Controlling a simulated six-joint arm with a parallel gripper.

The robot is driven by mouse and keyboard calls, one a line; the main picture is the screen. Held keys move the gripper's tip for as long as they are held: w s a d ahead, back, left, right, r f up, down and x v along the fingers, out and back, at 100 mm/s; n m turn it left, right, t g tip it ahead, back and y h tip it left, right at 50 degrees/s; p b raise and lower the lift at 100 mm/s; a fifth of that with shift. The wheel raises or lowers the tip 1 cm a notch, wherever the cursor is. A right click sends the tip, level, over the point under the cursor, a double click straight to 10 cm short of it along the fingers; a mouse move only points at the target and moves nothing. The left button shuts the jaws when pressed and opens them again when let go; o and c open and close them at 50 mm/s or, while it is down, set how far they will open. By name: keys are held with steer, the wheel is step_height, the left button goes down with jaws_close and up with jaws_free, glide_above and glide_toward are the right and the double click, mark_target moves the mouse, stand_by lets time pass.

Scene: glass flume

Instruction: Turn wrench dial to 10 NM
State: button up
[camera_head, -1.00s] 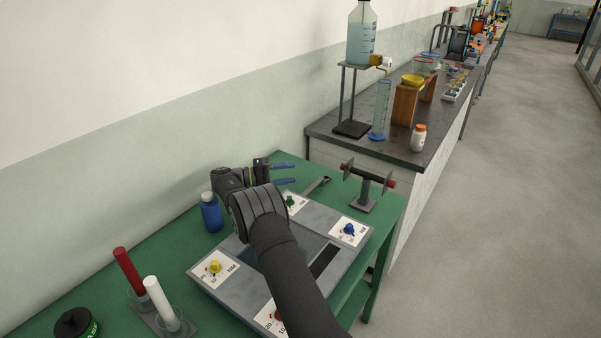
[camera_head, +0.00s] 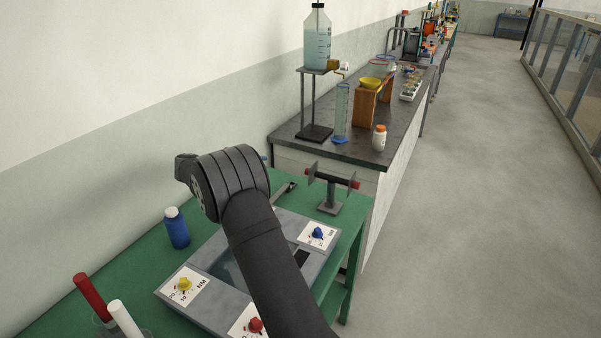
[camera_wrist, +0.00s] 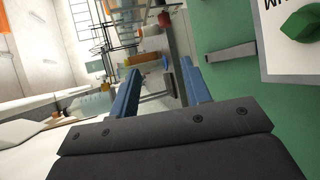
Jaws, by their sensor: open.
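A grey panel (camera_head: 205,260) on the green table carries several coloured dials on white cards. The yellow dial (camera_head: 184,284) is at its left, with numbers and letters that look like NM. The blue dial (camera_head: 317,233) is at the right and the red dial (camera_head: 255,325) in front. In the wrist view a green dial (camera_wrist: 301,25) shows at the top right, its card lettering partly cut off. I cannot tell the settings surely. My gripper (camera_wrist: 158,72) is open and empty, its blue fingers apart from the green dial. The arm mostly hides it in the head view.
A blue bottle (camera_head: 176,228) stands left of the panel, red (camera_head: 92,298) and white (camera_head: 124,320) rods at front left. A grey stand (camera_head: 331,185) and a wrench-like tool (camera_head: 287,187) lie beyond the panel. A dark bench (camera_head: 353,150) holds glassware.

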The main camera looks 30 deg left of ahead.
step_height(320, 180, up, 2)
steer(key=s+d+r+n+y, duration=0.1)
steer(key=s+d+n+y, duration=0.1)
steer(key=d, duration=0.1)
glide_toward(306, 172)
steer(key=shift+g+y, duration=0.3)
steer(key=shift+g, duration=0.1)
steer(key=x, duration=0.8)
steer(key=shift+w+d+r, duration=0.2)
steer(key=shift+w+r, duration=0.1)
steer(key=shift+w, duration=0.1)
jaws_close()
